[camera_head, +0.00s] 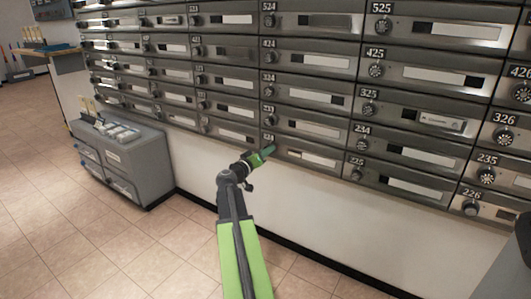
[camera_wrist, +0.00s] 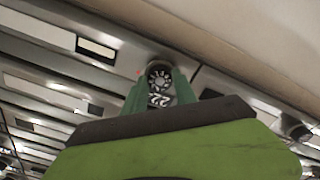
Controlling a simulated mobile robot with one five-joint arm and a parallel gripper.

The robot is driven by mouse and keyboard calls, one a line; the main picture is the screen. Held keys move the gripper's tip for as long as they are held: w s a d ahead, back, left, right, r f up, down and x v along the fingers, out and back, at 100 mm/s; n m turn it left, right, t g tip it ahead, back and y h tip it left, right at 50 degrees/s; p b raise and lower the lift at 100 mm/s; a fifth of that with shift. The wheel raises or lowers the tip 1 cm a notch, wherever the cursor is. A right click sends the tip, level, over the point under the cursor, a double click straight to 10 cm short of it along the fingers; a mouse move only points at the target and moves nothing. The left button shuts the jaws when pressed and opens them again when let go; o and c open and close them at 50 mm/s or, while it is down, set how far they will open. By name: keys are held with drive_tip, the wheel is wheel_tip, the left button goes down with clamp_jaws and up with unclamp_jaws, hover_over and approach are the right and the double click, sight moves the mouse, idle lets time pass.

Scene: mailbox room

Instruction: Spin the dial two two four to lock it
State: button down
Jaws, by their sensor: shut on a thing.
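The dial (camera_wrist: 160,76) of a bottom-row mailbox sits between my green fingertips in the wrist view. My gripper (camera_head: 266,153) reaches the left end of that mailbox (camera_head: 306,157) in the head view, and it is shut on the dial. The number label (camera_wrist: 158,100) beside the dial shows a pair of twos; its last digit is not clear. In the head view the fingers hide the dial, and the label above it (camera_head: 268,139) is too small to read surely. The mailbox door looks shut.
Neighbouring mailboxes have their own dials, such as 225 (camera_head: 356,174) and 234 (camera_head: 362,145). Bare white wall (camera_head: 340,210) lies below the row. A grey cabinet (camera_head: 140,160) with small items on top stands at left. The tiled floor (camera_head: 120,235) is clear in front.

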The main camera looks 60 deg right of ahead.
drive_tip(key=shift+m, duration=3.7)
drive_tip(key=c, duration=1)
unclamp_jaws()
drive_tip(key=shift+o, duration=0.2)
drive_tip(key=a, duration=1.7)
drive_tip(key=shift+a, duration=0.2)
